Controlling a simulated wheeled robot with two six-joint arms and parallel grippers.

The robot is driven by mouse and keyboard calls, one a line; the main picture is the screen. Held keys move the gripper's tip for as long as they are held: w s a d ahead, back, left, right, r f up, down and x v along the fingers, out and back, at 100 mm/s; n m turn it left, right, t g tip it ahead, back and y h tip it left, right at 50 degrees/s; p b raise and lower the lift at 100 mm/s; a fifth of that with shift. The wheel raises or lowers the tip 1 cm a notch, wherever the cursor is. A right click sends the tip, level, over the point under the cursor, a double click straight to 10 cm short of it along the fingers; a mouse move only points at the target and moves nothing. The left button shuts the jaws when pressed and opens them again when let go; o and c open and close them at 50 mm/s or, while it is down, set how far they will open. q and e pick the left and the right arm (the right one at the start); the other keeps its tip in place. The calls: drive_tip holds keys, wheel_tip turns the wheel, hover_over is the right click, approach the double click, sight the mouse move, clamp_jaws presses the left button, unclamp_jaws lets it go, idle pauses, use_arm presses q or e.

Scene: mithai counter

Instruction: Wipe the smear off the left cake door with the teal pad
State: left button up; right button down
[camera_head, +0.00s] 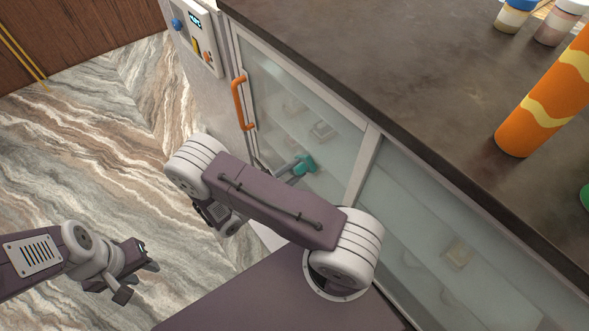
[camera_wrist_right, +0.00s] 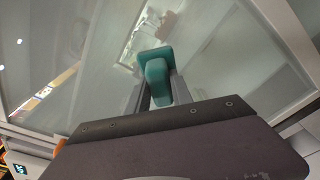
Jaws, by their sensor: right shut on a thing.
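The left cake door (camera_head: 268,84) is a hazy glass panel in a pale frame with an orange handle (camera_head: 238,103). My right gripper (camera_head: 290,170) is shut on the teal pad (camera_head: 304,165), in front of the lower part of this door. In the right wrist view the pad (camera_wrist_right: 155,62) sits between the fingers, facing the glass; I cannot tell whether it touches. No distinct smear can be made out on the cloudy glass. My right arm hides the door's bottom. My left gripper (camera_head: 137,280) is open and empty, low over the floor at the left.
A second glass door (camera_head: 420,225) is to the right. The dark countertop (camera_head: 370,60) above holds an orange and yellow cylinder (camera_head: 548,100) and jars (camera_head: 513,15). A control panel (camera_head: 195,35) is beside the handle. The marble floor (camera_head: 90,150) at left is clear.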

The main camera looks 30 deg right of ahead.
wheel_tip(320, 180, down, 3)
drive_tip(key=shift+f+b, duration=0.2)
drive_tip(key=shift+b, duration=0.95)
drive_tip(key=shift+s+a+b, duration=0.15)
drive_tip(key=shift+a+b, duration=0.1)
drive_tip(key=shift+a, duration=1.2)
drive_tip(key=shift+s+a+b, duration=0.1)
drive_tip(key=shift+a+b, duration=0.1)
drive_tip(key=shift+a, duration=1.2)
drive_tip(key=a, duration=0.3)
drive_tip(key=shift+s+b, duration=0.1)
drive_tip(key=shift+b, duration=0.2)
